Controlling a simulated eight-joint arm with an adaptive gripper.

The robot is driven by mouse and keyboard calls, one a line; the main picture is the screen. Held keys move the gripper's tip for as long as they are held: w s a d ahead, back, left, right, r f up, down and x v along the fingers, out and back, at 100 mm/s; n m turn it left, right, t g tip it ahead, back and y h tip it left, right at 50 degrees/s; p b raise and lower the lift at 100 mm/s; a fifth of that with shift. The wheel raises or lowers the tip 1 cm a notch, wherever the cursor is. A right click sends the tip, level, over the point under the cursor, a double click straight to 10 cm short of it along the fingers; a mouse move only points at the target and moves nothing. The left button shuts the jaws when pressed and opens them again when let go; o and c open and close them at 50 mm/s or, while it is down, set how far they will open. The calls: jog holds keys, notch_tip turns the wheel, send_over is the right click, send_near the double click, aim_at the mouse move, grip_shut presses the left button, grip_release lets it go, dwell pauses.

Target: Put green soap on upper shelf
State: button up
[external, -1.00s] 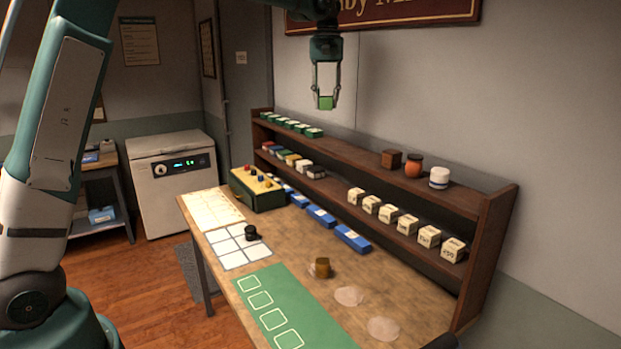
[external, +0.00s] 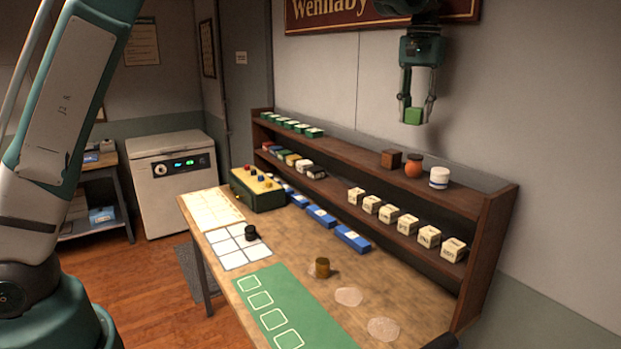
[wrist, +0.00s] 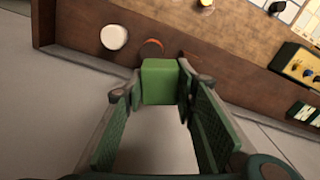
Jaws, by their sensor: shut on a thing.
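The green soap (external: 413,116) is a small green block held between the fingertips of my gripper (external: 416,112). In the wrist view the soap (wrist: 159,82) sits at the ends of the two fingers, and my gripper (wrist: 158,95) is shut on it. It hangs in the air above the right part of the wooden shelf unit. The upper shelf (external: 345,150) holds a row of green and white blocks (external: 290,125) at the left end. Its middle is bare.
A brown box (external: 391,159), an orange jar (external: 413,167) and a white jar (external: 439,177) stand on the upper shelf's right part. Numbered cream blocks (external: 407,224) sit on the lower shelf. A sign (external: 330,14) hangs on the wall near my arm.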

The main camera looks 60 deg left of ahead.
jog(key=d+m+p, duration=0.2)
jog(key=d+m, duration=0.2)
jog(key=d, duration=1.6)
send_over(468, 198)
notch_tip(468, 198, down, 4)
jog(key=shift+s+f, duration=0.15)
jog(key=shift+f, duration=0.45)
jog(key=shift+f+p, duration=0.3)
jog(key=shift+f, duration=2.6)
jog(key=shift+f, duration=0.15)
jog(key=shift+f+p, duration=0.35)
jog(key=shift+f, duration=1.6)
jog(key=shift+f, duration=0.1)
